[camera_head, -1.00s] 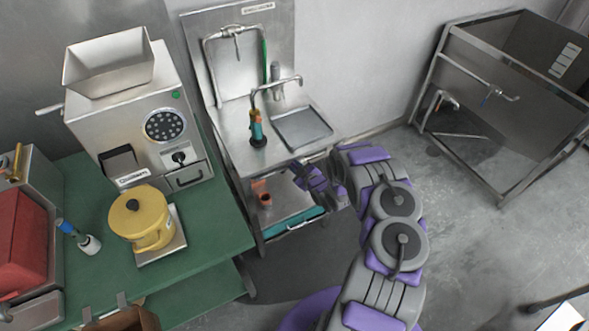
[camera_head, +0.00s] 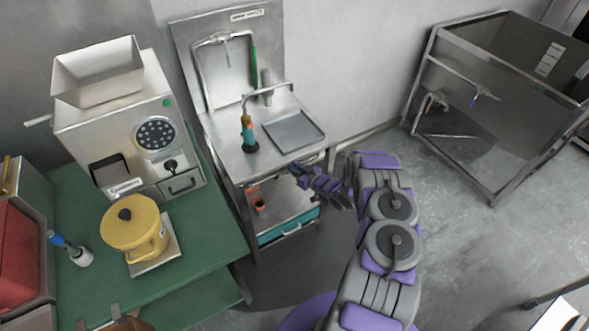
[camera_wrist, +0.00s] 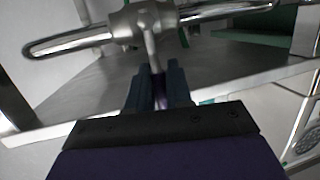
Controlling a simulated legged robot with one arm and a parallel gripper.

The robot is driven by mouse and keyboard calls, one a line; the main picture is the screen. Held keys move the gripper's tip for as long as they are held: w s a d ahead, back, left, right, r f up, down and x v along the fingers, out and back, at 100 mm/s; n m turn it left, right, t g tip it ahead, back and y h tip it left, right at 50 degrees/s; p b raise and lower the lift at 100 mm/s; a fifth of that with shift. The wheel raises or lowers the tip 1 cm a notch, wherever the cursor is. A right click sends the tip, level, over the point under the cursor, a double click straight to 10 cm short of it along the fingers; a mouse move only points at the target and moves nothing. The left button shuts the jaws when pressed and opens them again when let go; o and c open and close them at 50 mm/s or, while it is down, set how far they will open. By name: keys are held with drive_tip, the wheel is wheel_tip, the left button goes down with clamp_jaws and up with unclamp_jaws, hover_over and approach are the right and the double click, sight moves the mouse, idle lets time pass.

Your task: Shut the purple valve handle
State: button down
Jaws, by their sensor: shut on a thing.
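In the wrist view, my gripper's two dark fingers (camera_wrist: 160,90) are closed together on a narrow purple piece, the purple valve handle (camera_wrist: 161,101). A thin metal stem runs from it up to a shiny metal valve body (camera_wrist: 145,24) on a horizontal pipe (camera_wrist: 70,41). Most of the handle is hidden between the fingers. In the head view, my gripper (camera_head: 297,170) is at the front edge of the steel sink stand (camera_head: 228,160). The handle cannot be made out there.
A green table (camera_head: 205,245) at left holds a grinder (camera_head: 120,120) and a yellow pot (camera_head: 134,228). An open steel frame (camera_head: 425,75) stands at right. The floor between is clear.

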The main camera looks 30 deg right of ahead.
drive_tip(key=shift+d, duration=0.15)
drive_tip(key=c, duration=1.1)
unclamp_jaws()
drive_tip(key=p+v, duration=0.2)
drive_tip(key=v, duration=1.5)
drive_tip(key=shift+s, duration=0.15)
drive_tip(key=shift+d, duration=0.15)
